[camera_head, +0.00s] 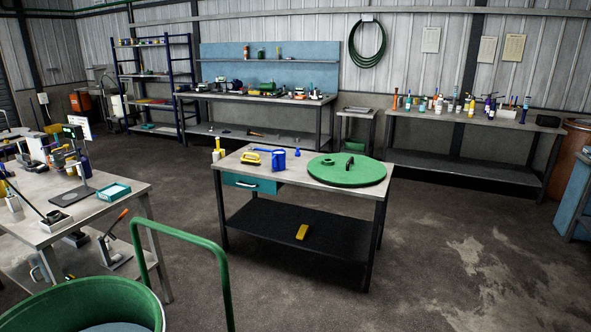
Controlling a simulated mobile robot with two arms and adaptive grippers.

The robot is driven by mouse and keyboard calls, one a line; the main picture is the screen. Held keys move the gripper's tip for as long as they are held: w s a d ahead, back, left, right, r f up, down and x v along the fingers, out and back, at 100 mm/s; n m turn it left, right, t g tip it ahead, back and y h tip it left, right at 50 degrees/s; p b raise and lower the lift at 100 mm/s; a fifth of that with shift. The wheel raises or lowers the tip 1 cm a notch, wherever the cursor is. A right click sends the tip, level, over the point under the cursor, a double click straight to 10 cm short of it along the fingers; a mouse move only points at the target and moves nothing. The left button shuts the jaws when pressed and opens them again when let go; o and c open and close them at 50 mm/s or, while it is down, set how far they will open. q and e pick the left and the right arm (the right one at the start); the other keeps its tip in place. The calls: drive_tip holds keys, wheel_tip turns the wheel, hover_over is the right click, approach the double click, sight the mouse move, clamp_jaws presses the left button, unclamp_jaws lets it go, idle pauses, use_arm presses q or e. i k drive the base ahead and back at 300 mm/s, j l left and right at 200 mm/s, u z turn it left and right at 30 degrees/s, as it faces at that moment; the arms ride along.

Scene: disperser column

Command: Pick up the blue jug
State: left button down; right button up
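The blue jug (278,160) stands upright on the grey top of the middle table (300,192), left of a large round green lid (346,171). A yellow object (251,158) lies just left of the jug, and a small blue item (297,152) stands to its right. Neither of my grippers shows in the head view. Nothing touches the jug except the table under it, as far as I can see.
A green drum (84,308) with a tall green handle (222,262) stands in front at lower left. A cluttered bench (140,190) is at the left. Open floor (440,255) lies right of the middle table. Benches line the back wall.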

sight(279, 156)
drive_tip(key=i+z, duration=0.3)
drive_tip(key=i, duration=1.6)
drive_tip(key=l, duration=0.05)
